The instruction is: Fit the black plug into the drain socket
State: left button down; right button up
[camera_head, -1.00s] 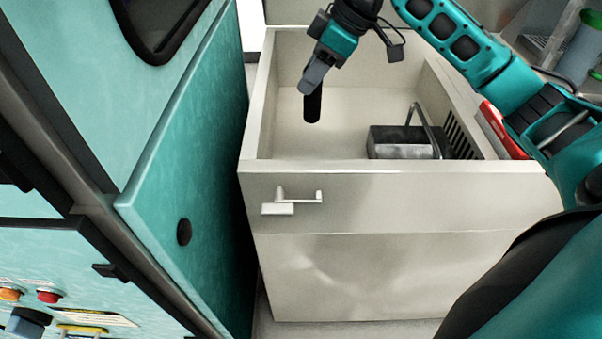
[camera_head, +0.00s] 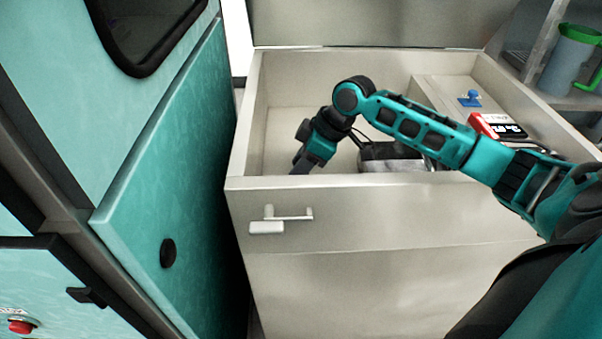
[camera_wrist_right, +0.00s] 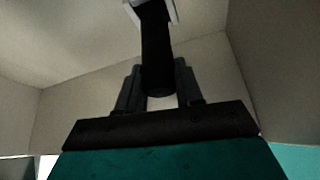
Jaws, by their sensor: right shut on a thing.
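My right gripper (camera_head: 301,166) reaches down inside the open sink-like basin (camera_head: 243,120), near its front left. It is shut on the black plug, which the basin's front wall hides in the head view. In the right wrist view the plug (camera_wrist_right: 156,50) is a dark cylinder between the two fingers (camera_wrist_right: 157,88). A pale piece (camera_wrist_right: 133,12), perhaps the drain socket, shows on both sides of the plug's far end at the top edge. I cannot tell whether the plug is inside it or only in front of it. My left gripper is not in view.
A dark and grey box (camera_head: 395,163) stands in the basin to the right of the gripper, partly behind my arm. A red box (camera_head: 490,125) and a blue knob (camera_head: 470,98) sit on the right ledge. A teal cabinet (camera_head: 150,200) stands close on the left.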

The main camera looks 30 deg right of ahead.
notch_tip(320, 180, down, 3)
jog(key=shift+r, duration=0.2)
jog(key=shift+f, duration=0.1)
jog(key=o, duration=1.1)
jog(key=shift+c, duration=0.2)
